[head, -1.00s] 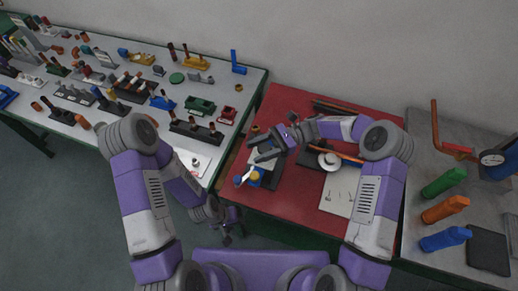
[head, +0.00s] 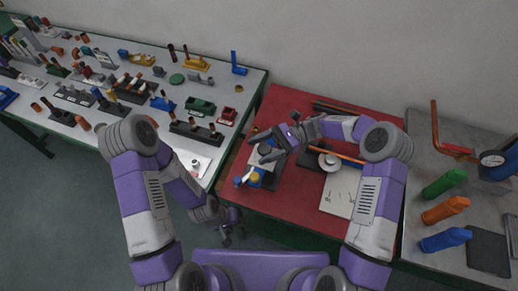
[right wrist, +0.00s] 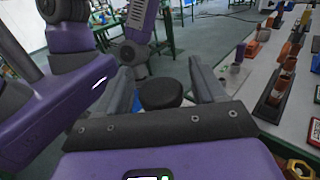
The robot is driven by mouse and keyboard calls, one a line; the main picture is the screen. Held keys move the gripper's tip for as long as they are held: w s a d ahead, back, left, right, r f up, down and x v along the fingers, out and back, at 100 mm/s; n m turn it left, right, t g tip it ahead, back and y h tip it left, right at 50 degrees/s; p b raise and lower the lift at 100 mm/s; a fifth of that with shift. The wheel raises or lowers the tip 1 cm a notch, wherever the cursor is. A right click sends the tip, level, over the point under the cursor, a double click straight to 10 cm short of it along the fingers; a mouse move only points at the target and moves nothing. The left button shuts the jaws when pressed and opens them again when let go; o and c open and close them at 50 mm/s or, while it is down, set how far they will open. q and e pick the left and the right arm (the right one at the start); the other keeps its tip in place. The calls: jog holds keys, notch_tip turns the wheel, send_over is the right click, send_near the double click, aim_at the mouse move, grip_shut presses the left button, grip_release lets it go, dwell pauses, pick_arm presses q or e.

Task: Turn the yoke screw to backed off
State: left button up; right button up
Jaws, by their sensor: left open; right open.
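The yoke screw seems to be the round black knob (right wrist: 160,93) in the right wrist view. It shows between the two fingers of my right gripper (right wrist: 208,84), with gaps at its sides; I cannot tell how deep between them it sits. In the head view my right gripper (head: 260,148) is open over the small apparatus (head: 255,178) with a blue and yellow front, at the red table's left side. The gripper hides part of that apparatus, and the screw is hard to make out there. My left gripper (head: 229,237) is open and empty, low in front of the tables.
The red table (head: 290,205) also bears a white sheet (head: 340,190) and a round white part (head: 330,160). A grey table with many small parts stands at left.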

jog(key=v, duration=0.6)
jog(key=shift+w+d, duration=0.15)
jog(key=shift+d, duration=0.05)
